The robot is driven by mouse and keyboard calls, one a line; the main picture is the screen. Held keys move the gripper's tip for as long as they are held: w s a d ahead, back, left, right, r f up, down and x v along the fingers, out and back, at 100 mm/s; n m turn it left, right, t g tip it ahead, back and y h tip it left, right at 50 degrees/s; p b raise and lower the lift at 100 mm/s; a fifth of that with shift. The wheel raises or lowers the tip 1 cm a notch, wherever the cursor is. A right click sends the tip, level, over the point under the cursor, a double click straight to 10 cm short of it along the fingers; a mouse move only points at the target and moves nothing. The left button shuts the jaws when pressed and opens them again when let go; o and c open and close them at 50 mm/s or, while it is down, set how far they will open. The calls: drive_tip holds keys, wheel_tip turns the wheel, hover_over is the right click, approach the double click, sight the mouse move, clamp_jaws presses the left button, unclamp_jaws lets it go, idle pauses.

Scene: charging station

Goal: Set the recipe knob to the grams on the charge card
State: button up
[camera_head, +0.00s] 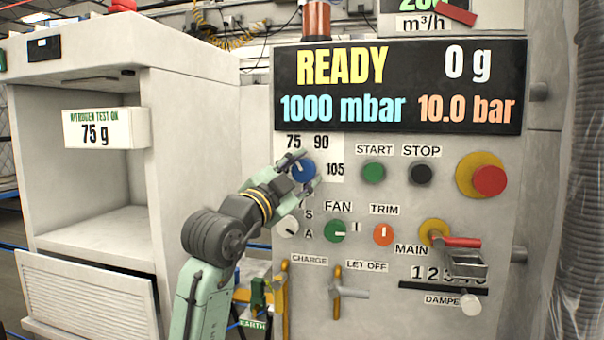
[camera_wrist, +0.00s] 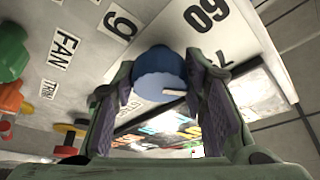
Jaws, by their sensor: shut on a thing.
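The charge card (camera_head: 106,128) hangs on the open cabinet at the left and reads "NITROGEN TEST ON 75 g". The recipe knob (camera_head: 303,171) is blue, on the panel beside a white dial plate marked 75, 90 and 105. My gripper (camera_head: 297,174) is shut on this knob, one finger on each side. In the wrist view the knob (camera_wrist: 156,70) sits between the fingers of my gripper (camera_wrist: 160,78). Its white pointer mark shows near its lower right edge, roughly on the side of the partly hidden 75. The exact alignment is hard to tell.
The START button (camera_head: 374,172), STOP button (camera_head: 421,173) and red emergency button (camera_head: 488,181) are to the right. The FAN knob (camera_head: 335,231) and TRIM knob (camera_head: 383,235) are just below. The display (camera_head: 400,87) above reads READY, 0 g, 1000 mbar, 10.0 bar.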

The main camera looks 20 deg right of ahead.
drive_tip(key=o, duration=1.2)
drive_tip(key=shift+c, duration=0.2)
drive_tip(key=v, duration=1.2)
